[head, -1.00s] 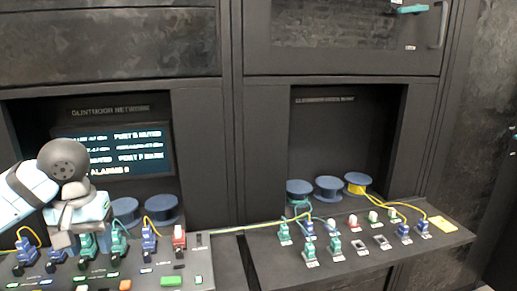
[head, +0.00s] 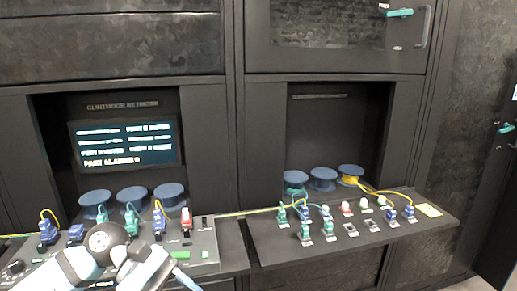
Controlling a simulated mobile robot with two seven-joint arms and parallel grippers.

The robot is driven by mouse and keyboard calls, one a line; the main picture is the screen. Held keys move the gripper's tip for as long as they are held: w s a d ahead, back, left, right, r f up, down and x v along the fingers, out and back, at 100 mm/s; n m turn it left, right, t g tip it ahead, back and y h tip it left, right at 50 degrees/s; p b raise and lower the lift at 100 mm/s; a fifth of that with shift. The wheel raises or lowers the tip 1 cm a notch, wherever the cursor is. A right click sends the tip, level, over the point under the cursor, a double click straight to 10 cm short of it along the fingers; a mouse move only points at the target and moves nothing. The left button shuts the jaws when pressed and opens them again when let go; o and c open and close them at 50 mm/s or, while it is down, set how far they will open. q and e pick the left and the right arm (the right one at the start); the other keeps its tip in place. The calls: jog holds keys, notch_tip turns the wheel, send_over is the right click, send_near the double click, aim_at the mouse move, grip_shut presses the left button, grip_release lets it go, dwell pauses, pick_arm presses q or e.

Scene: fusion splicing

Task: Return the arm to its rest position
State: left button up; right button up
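My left arm comes in at the bottom left in the head view, in front of the left console (head: 208,262). Its dark round joint and pale links show, with what looks like my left gripper (head: 150,270) at the lower edge. Its fingertips are not clear, so I cannot tell whether it is open or shut, and I see nothing held in it. The arm hides part of the console's front and some connectors. My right gripper is not in view.
The left console carries blue, green and red connectors (head: 186,219) below several blue spools (head: 132,198) and a lit screen (head: 125,144). The right shelf (head: 275,257) holds more connectors and blue spools (head: 323,179). A yellow cable (head: 250,213) spans both. A cabinet door handle (head: 425,27) is at upper right.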

pick_arm(q)
jog(key=s+d+n+h, duration=0.1)
jog(key=d+n+h, duration=0.3)
jog(key=n+h, duration=0.35)
jog(key=w+a+f+n+t+y, duration=0.2)
jog(key=f+n+t, duration=0.2)
jog(key=n+t, duration=0.85)
jog(key=w+a+f+n+t+y, duration=0.1)
jog(key=w+f+n+t, duration=0.15)
jog(key=n+t, duration=1)
jog(key=s+a+f+n+g+y, duration=0.25)
jog(key=f+n+y, duration=0.25)
jog(key=f+n, duration=0.45)
jog(key=s+a+f+n+g+y, duration=0.25)
jog(key=f+n+y, duration=0.35)
jog(key=n, duration=0.6)
jog(key=s+a+f+n+g+y+p, duration=0.2)
jog(key=s+f+n+g, duration=0.4)
jog(key=s+f, duration=0.45)
notch_tip(320, 180, up, 13)
jog(key=t+p, duration=0.1)
jog(key=p, duration=1.3)
jog(key=shift+a+f, duration=0.2)
jog(key=shift+a, duration=0.05)
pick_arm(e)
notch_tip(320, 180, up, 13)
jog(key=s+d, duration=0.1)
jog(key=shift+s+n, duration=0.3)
